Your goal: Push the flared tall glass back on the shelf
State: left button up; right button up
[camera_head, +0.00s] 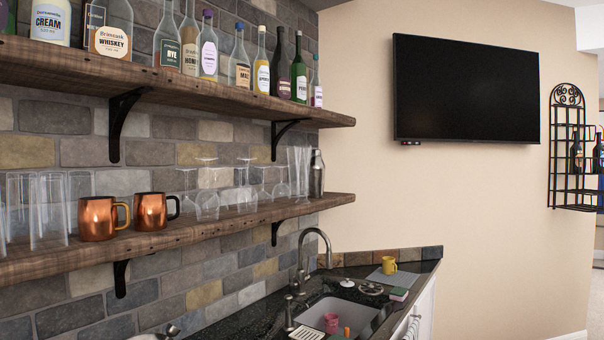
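Several clear tall glasses stand at the left end of the lower wooden shelf (180,236). One tall glass (49,212) stands near the shelf's front edge, left of the copper mugs. More tall clear glasses (299,172) stand near the shelf's right end. The glasses are transparent and overlap, so I cannot tell for sure which one is flared. Neither of my grippers is in view.
Two copper mugs (97,218) (151,212) and several stemmed glasses (207,190) share the lower shelf, with a metal shaker (317,174) at its right end. An upper shelf (190,84) holds bottles. Below are a faucet (303,260) and sink (337,309).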

aim_at(302, 153)
jog(key=u, duration=0.55)
jog(key=i+l+u, duration=0.4)
jog(key=l, duration=0.2)
jog(key=l+u, duration=0.4)
jog(key=l, duration=0.25)
jog(key=i, duration=0.05)
